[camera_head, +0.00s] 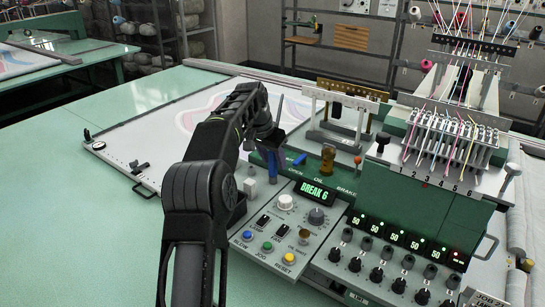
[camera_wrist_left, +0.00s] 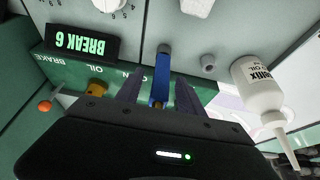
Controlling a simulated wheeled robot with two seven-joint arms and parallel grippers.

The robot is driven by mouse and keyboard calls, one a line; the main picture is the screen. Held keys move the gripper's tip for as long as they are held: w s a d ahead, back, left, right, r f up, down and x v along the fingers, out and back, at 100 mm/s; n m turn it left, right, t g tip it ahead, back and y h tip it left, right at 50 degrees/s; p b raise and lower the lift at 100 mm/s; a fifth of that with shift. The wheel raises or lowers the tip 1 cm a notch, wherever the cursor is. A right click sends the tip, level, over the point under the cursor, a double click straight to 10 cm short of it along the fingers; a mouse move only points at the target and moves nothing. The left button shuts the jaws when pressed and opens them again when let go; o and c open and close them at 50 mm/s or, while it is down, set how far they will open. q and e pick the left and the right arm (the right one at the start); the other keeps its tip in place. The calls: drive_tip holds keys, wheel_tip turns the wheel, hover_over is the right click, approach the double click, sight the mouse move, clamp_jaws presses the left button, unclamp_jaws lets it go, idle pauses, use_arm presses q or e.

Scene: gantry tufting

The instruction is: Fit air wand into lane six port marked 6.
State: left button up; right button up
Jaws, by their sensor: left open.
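A blue upright piece, which looks like the air wand (camera_head: 272,168), stands at the left end of the green panel strip. In the left wrist view the blue wand (camera_wrist_left: 161,78) lies between the two dark fingers of my left gripper (camera_wrist_left: 158,92). The fingers are apart, with a gap visible at their sides; contact cannot be told. In the head view my left gripper (camera_head: 266,137) is at the wand's top, partly hidden by my arm. The number 6 (camera_head: 470,194) is at the right end of the machine's numbered row; its port opening is too small to make out. My right gripper is not in view.
A display (camera_head: 314,192) reads BREAK 6. Knobs and coloured buttons (camera_head: 267,246) cover the control panel. An amber handle (camera_head: 328,160) stands right of the wand. A white oil bottle (camera_wrist_left: 262,92) is close beside the gripper. Threads and metal tubes crowd the tufting head (camera_head: 452,135).

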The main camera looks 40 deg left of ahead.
use_arm(q)
clamp_jaws()
idle(0.4)
drive_tip(key=c, duration=0.7)
unclamp_jaws()
clamp_jaws()
drive_tip(key=shift+r, duration=0.2)
drive_tip(key=shift+r+p, duration=0.9)
drive_tip(key=shift+p, duration=0.25)
drive_tip(key=shift+r, duration=0.85)
